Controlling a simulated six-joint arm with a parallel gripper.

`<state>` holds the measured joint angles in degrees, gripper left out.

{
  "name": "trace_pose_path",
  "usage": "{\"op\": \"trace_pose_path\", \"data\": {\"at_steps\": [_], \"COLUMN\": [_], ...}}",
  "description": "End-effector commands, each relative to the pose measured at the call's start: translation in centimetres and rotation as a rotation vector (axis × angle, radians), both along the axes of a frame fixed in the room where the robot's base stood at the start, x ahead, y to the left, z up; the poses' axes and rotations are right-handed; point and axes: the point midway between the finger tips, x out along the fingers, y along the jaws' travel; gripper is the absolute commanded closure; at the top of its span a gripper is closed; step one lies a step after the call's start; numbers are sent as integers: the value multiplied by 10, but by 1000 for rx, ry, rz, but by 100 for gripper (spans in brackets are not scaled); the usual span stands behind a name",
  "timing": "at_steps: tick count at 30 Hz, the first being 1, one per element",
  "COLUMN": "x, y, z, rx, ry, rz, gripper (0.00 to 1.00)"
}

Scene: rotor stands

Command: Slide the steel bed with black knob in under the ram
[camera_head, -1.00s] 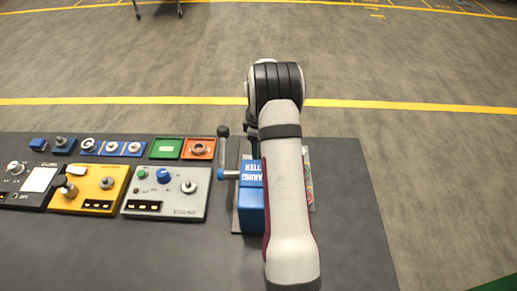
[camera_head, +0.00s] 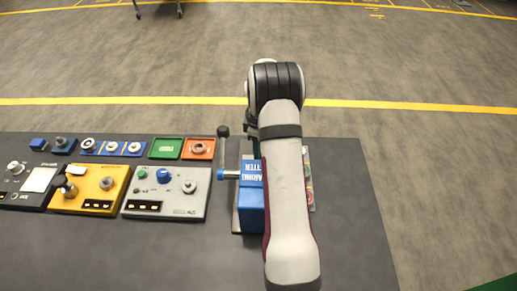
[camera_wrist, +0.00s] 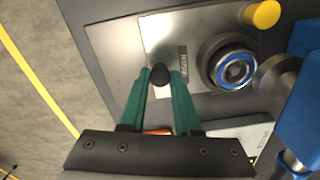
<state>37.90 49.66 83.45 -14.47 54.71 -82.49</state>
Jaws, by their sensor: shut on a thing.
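In the wrist view the steel bed (camera_wrist: 194,38) is a flat grey plate with a small label. Its black knob (camera_wrist: 160,71) stands between the green fingertips of my gripper (camera_wrist: 161,78), which is shut on it. A round metal part with a blue ring (camera_wrist: 235,70) sits on the bed, right of the knob. The silver ram (camera_wrist: 272,76) projects from the blue press (camera_wrist: 301,105) at the right, beside the ringed part in this view.
A yellow knob (camera_wrist: 262,14) stands on the far side of the ringed part. In the head view a lever with a black ball (camera_head: 223,131) rises left of the press. A grey box (camera_head: 165,193), a yellow box (camera_head: 90,188) and small trays stand further left.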

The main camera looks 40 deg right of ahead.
Motion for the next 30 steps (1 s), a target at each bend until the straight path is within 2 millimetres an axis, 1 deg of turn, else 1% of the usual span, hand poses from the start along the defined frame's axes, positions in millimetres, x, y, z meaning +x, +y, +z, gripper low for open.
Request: {"op": "trace_pose_path", "data": {"at_steps": [25, 27, 30], "x": [0, -4, -15], "y": [0, 4, 16], "z": [1, 1, 1], "rx": [-1, -1, 1], "ry": [-2, -2, 1], "rz": [0, 1, 0], "gripper": [100, 100, 100]}}
